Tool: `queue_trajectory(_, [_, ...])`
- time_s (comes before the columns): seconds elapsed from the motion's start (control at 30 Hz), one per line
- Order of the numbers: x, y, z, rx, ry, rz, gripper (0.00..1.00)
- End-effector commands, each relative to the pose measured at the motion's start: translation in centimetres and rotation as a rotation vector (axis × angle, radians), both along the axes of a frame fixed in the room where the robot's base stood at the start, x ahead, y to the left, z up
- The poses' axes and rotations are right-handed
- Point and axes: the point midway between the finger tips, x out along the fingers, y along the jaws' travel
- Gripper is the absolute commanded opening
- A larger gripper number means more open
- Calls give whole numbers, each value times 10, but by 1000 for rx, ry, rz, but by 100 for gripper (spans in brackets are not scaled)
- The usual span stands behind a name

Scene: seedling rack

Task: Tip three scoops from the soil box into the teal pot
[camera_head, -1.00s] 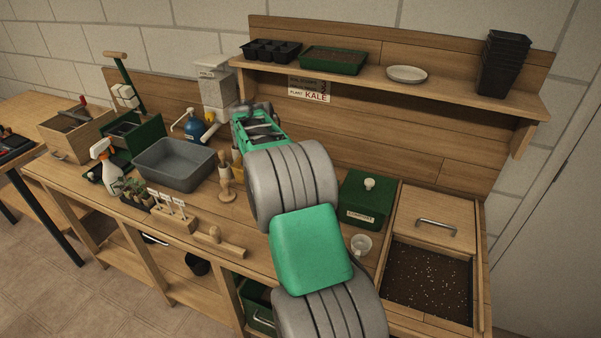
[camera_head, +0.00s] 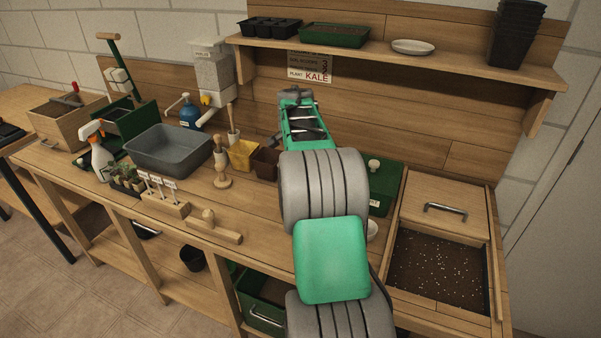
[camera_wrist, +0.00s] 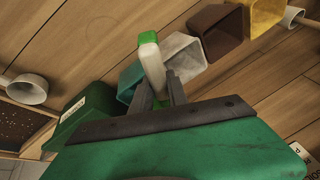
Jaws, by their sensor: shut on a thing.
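The soil box (camera_head: 440,268) is at the bench's right end, open at the front, with dark speckled soil inside; a corner of its soil shows in the wrist view (camera_wrist: 14,128). The teal pot (camera_wrist: 128,82) is partly hidden behind my fingers in the wrist view, and my arm hides it in the head view. My gripper (camera_wrist: 163,100) is shut on a pale handle with a green end, seemingly the scoop (camera_wrist: 152,64). Its bowl cannot be made out, nor whether it holds soil. In the head view my gripper (camera_head: 294,97) is raised over the bench's back.
A grey pot (camera_wrist: 184,54), brown pot (camera_wrist: 216,34) and yellow pot (camera_head: 243,155) stand in a row beside the teal one. A green lidded box (camera_head: 384,187) and white cup (camera_wrist: 28,89) stand nearer the soil box. A shelf (camera_head: 400,65) overhangs the back.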

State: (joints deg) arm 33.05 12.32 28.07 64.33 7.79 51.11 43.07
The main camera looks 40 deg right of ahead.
Motion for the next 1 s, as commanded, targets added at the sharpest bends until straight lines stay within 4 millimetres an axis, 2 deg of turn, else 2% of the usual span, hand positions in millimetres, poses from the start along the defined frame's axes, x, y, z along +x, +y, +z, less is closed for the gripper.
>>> queue_trajectory(0.03, [-2,-3,-7,11,-39,-7,0])
queue_trajectory(0.27, [-6,-6,4,122,-291,-31,0])
queue_trajectory(0.5, [-14,-12,10,296,-704,-120,0])
queue_trajectory(0.63, [-16,-14,15,367,-877,-157,0])
queue_trajectory(0.8, [-17,-15,23,402,-967,-178,0])
queue_trajectory(1.0, [-16,-15,25,405,-972,-177,0])
